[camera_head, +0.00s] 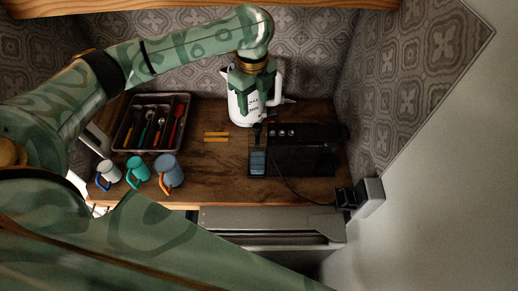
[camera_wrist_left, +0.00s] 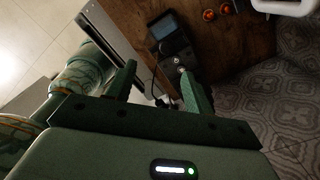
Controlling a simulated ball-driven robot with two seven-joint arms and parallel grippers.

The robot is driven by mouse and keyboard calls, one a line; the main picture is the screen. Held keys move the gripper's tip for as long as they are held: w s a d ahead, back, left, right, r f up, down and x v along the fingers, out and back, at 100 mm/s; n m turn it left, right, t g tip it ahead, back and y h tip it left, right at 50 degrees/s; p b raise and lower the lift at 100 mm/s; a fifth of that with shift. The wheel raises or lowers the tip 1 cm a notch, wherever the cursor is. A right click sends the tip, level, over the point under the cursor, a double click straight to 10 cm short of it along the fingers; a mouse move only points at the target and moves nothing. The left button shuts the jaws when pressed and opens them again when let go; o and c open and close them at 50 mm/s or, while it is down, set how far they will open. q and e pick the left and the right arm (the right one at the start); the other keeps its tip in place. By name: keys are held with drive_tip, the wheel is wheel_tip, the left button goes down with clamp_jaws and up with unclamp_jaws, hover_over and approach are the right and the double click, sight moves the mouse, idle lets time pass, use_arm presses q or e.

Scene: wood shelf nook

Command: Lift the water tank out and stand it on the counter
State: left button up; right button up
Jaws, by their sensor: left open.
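The water tank (camera_head: 258,162) is a bluish, see-through block at the left end of the black coffee machine (camera_head: 305,155) in the head view. It appears seated against the machine. My left gripper (camera_head: 256,98) is open and empty, with its fingers pointing down. It appears in front of the white kettle, beyond the tank and apart from it. In the left wrist view, the open fingers (camera_wrist_left: 160,82) frame the dark machine (camera_wrist_left: 175,58), with a glassy patch at its far end. I cannot tell whether that patch is the tank. My right gripper is not in view.
A white kettle (camera_head: 238,108) stands behind the machine. A cable runs to a white wall box (camera_head: 371,196). The counter (camera_head: 215,180) is bare left of the tank.

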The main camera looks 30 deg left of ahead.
sight(257, 126)
use_arm(q)
drive_tip(key=f, duration=0.2)
drive_tip(key=w+f, duration=0.1)
drive_tip(key=f, duration=0.2)
drive_tip(key=shift+w+d+f+b, duration=0.2)
drive_tip(key=shift+w+f+b, duration=0.05)
drive_tip(key=shift+f+b, duration=0.15)
wheel_tip(257, 126, down, 2)
drive_tip(key=shift+f+b, duration=0.2)
drive_tip(key=shift+b, duration=0.1)
wheel_tip(257, 126, down, 2)
drive_tip(key=shift+s+a+f, duration=0.1)
drive_tip(key=shift+s+f, duration=0.05)
drive_tip(key=shift+f, duration=0.05)
drive_tip(key=c, duration=0.3)
clamp_jaws()
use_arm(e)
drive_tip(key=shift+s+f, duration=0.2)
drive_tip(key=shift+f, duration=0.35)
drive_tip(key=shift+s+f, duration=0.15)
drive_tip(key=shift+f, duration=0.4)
